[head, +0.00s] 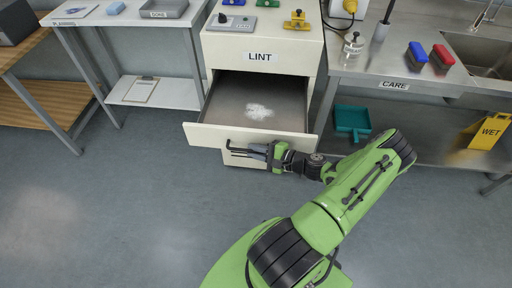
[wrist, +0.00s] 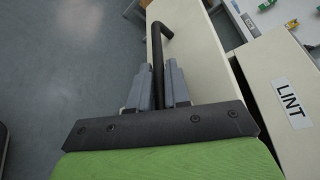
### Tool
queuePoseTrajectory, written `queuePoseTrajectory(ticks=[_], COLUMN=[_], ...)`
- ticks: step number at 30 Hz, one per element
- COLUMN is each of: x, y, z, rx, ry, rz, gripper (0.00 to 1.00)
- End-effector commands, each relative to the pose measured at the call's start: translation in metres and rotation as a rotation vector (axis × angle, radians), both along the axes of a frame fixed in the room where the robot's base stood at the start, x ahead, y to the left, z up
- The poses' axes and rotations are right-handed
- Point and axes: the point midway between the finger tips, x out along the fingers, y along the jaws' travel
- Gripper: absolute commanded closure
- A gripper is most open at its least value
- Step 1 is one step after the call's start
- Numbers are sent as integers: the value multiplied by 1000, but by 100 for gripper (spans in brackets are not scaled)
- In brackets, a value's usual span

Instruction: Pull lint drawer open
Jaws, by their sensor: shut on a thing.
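The lint drawer (head: 290,104) stands pulled out of its cream cabinet, below the LINT label (head: 260,57). A patch of white lint (head: 259,112) lies on its grey floor. My gripper (head: 250,152) is at the drawer's front, shut on the dark bar handle (head: 238,147). In the wrist view, the two grey fingers (wrist: 159,82) sit on either side of the black handle (wrist: 157,45), whose bent end shows beyond them. The cream drawer front (wrist: 190,45) runs beside the handle, and the LINT label (wrist: 290,103) is at the right.
A steel counter marked CARE (head: 393,85) with red and blue brushes stands at the right. A teal dustpan (head: 352,120) and yellow WET sign (head: 489,130) are on its lower shelf. A white table (head: 150,22) stands left. The grey floor in front is clear.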

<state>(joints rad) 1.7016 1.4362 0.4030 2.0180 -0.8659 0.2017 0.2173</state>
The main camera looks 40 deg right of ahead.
Motion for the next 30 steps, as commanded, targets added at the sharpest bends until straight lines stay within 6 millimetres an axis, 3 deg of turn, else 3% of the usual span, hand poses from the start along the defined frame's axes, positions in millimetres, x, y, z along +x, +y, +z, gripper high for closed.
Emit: queuePoseTrajectory(ticks=[14, 15, 16, 24, 27, 30], x=[-2, -2, -2, -2, -10, -31], y=[2, 2, 2, 2, -2, -8], z=[0, 0, 0, 0, 3, 8], rx=[-1, -1, -1, -1, -2, -1], ry=[-2, -2, -2, -1, 0, 2], rz=[-2, -2, -2, -1, -4, -6], gripper=[100, 82, 77, 77, 77, 77])
